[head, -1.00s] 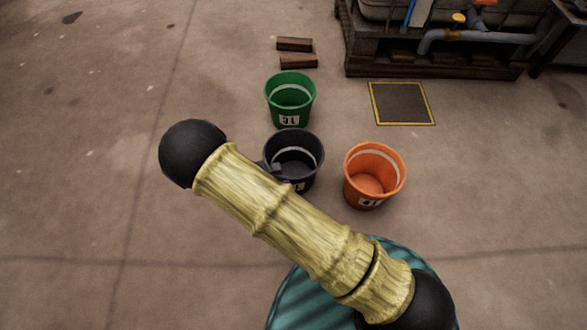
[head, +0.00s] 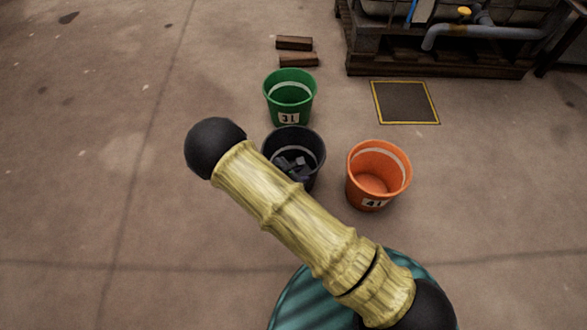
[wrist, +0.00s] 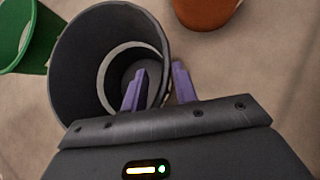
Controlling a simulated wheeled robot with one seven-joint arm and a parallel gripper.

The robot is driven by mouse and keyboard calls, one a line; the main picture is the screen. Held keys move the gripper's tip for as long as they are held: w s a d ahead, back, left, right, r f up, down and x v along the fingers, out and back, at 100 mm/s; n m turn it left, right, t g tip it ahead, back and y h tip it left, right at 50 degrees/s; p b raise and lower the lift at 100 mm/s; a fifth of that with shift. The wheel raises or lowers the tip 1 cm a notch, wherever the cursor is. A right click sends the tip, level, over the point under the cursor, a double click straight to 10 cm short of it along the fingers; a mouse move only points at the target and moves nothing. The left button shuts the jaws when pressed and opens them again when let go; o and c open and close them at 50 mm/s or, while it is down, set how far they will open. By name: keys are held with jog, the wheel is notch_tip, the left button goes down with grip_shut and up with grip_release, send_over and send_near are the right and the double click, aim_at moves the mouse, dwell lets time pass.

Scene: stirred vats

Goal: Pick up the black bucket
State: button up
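The black bucket (head: 317,150) stands upright on the floor, partly hidden by my arm in the head view. In the wrist view the bucket (wrist: 76,58) fills the upper left, its mouth facing the camera. My gripper (wrist: 160,68) has two purple fingers spread apart. The left finger shows inside the bucket's mouth and the right finger shows just outside its right rim, so the bucket wall lies between them. A gap shows between the fingers and the wall. In the head view my gripper (head: 293,164) shows over the bucket's mouth.
A green bucket (head: 289,88) stands just behind the black one. An orange bucket (head: 378,172) stands to its right. Two brown blocks (head: 297,60) lie farther back. A yellow-edged dark floor plate (head: 405,103) and a pallet with a tank are at the back right. Floor at left is clear.

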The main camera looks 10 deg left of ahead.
aim_at(308, 174)
jog(key=shift+d, duration=0.1)
jog(key=b+x, duration=0.4)
jog(key=shift+s+f, duration=0.1)
jog(key=shift+w+d+f, duration=0.25)
jog(key=shift+w+d, duration=0.1)
jog(key=shift+w, duration=0.05)
grip_shut()
dwell(1.1)
jog(key=shift+s, duration=0.1)
